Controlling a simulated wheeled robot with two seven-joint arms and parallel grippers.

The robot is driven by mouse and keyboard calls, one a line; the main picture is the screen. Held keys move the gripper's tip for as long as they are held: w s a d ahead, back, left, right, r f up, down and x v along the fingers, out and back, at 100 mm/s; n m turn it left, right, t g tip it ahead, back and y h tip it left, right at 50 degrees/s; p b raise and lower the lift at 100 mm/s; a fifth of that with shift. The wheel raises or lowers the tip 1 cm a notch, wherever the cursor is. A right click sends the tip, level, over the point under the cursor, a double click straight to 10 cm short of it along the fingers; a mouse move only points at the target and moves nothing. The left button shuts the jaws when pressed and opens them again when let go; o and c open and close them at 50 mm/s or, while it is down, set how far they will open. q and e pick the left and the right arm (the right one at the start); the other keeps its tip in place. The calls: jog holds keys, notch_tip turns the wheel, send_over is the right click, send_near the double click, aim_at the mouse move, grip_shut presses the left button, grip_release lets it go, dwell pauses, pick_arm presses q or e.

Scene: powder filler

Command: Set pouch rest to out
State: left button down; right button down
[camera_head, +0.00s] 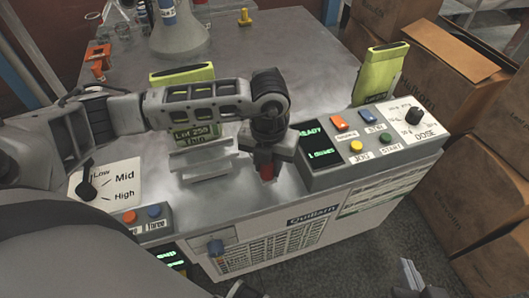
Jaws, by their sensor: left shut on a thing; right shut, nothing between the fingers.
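My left gripper (266,163) points down at the front of the machine top, just left of the display panel. It is shut on a small red part (266,173), perhaps a handle, mostly hidden by the fingers. To its left is a stepped metal ledge (205,167) below a lime-green unit with a "Lot 250" label; this may be the pouch rest, but I cannot tell for sure. Any link between the red part and the ledge is hidden. My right gripper (411,277) shows only partly at the bottom edge, shut and empty, away from the machine.
The control panel (375,145) with buttons and a dose dial stands right of the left gripper. A Low/Mid/High dial (92,189) is at the left. Cardboard boxes (460,150) stand at the right.

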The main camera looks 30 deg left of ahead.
pick_arm(q)
jog(key=shift+s+d, duration=0.2)
jog(key=shift+d, duration=0.05)
pick_arm(e)
jog(key=shift+s+f, duration=0.1)
jog(key=shift+f, duration=0.2)
pick_arm(q)
jog(key=c, duration=1.1)
grip_release()
jog(key=shift+a+r, duration=0.1)
jog(key=shift+r, duration=0.15)
notch_tip(320, 180, up, 16)
jog(key=shift+f+p, duration=0.25)
jog(key=shift+p, duration=0.7)
pick_arm(e)
jog(key=shift+r, duration=0.4)
